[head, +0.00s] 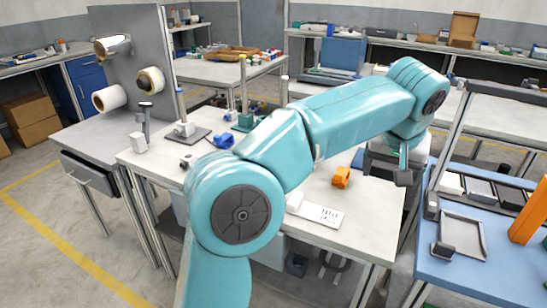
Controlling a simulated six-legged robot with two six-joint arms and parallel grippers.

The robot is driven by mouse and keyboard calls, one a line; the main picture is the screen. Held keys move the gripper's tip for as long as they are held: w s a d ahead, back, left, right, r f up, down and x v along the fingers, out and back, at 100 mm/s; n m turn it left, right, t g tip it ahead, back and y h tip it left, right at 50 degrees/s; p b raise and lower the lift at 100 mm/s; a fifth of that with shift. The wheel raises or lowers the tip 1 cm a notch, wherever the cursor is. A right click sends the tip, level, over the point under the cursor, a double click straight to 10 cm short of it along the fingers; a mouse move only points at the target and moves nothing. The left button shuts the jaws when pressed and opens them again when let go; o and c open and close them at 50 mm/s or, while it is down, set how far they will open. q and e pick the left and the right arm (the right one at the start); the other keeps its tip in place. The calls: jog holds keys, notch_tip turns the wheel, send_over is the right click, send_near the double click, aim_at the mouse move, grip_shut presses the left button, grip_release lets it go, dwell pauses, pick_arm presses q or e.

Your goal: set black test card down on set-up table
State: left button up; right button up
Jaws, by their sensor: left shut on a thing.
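My left arm reaches across the view, and its gripper (393,166) hangs over the right end of a white-topped table (365,222), which may be the set-up table. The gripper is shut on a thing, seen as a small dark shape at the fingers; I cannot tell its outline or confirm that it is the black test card. It appears to be above the tabletop, near the gap to the blue table. The right gripper is not in view.
An orange block (341,177) and a white card with dark marks (323,214) lie on the white table. A blue table (470,268) with a grey tray (463,233) and an orange upright piece (530,215) stands at the right. Bare tabletop shows around the orange block.

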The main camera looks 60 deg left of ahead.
pick_arm(q)
jog(key=shift+d+r, duration=0.1)
jog(key=shift+r, duration=0.15)
jog(key=b, duration=0.6)
send_over(368, 244)
jog(key=s, duration=0.1)
jog(key=f, duration=1.5)
jog(key=shift+s+d+f, duration=0.15)
jog(key=shift+s+d, duration=0.05)
jog(key=shift+d, duration=0.1)
notch_tip(368, 244, down, 5)
jog(key=shift+w+b, duration=0.1)
jog(key=shift+b, duration=0.35)
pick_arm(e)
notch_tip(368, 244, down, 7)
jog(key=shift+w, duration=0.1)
pick_arm(q)
jog(key=o, duration=0.9)
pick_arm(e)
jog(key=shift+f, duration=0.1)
